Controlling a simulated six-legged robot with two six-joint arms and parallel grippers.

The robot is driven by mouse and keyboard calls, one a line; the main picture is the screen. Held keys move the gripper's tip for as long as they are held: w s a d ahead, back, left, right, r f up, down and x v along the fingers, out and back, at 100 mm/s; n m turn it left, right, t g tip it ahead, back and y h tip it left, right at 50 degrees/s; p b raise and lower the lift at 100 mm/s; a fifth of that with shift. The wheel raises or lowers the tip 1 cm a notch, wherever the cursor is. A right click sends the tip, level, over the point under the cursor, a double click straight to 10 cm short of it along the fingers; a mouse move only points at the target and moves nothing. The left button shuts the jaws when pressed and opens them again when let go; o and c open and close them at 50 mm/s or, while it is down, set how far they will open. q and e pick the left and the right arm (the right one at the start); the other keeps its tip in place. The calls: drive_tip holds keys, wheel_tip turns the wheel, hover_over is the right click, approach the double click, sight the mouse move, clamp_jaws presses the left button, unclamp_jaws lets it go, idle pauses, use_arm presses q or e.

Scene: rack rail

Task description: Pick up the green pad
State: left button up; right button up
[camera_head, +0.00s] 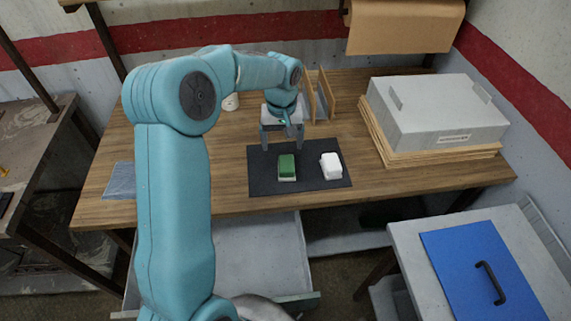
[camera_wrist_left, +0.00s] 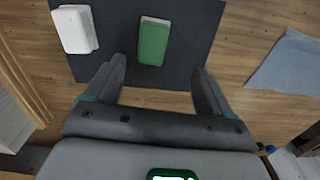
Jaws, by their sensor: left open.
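The green pad (camera_head: 286,166) lies on a dark mat (camera_head: 262,183) on the wooden table, with a pale layer showing along its edge. It also shows in the left wrist view (camera_wrist_left: 153,43), ahead of the fingers and roughly between their lines. A white block (camera_head: 331,166) lies on the same mat to its right, and at the upper left in the left wrist view (camera_wrist_left: 75,29). My left gripper (camera_head: 283,141) is open and empty, behind the pad at the mat's far edge; its fingers (camera_wrist_left: 157,82) are apart from the pad. My right gripper is not in view.
A large grey box (camera_head: 435,115) on boards stands at the table's right. An upright wooden rack (camera_head: 322,98) stands behind the mat. A blue-grey cloth (camera_head: 121,181) lies at the left. An open drawer (camera_head: 258,255) is below the front edge.

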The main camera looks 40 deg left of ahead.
use_arm(q)
hover_over(286, 167)
drive_tip(key=f, duration=0.5)
drive_tip(key=shift+w+a+f+p, duration=0.1)
drive_tip(key=shift+w+a+p, duration=0.1)
drive_tip(key=shift+a+p, duration=0.15)
drive_tip(key=shift+s+f, duration=0.35)
drive_tip(key=shift+f, duration=0.05)
drive_tip(key=f, duration=0.1)
drive_tip(key=f+p, duration=0.1)
drive_tip(key=w+f, duration=0.1)
drive_tip(key=f, duration=0.1)
drive_tip(key=shift+d+p, duration=0.35)
drive_tip(key=shift+d, duration=0.05)
drive_tip(key=shift+s+f, duration=0.1)
drive_tip(key=shift+f, duration=0.3)
drive_tip(key=shift+s+f, duration=0.1)
drive_tip(key=shift+s, duration=0.1)
drive_tip(key=shift+w, duration=0.15)
drive_tip(key=c, duration=1)
drive_tip(key=shift+c, duration=0.6)
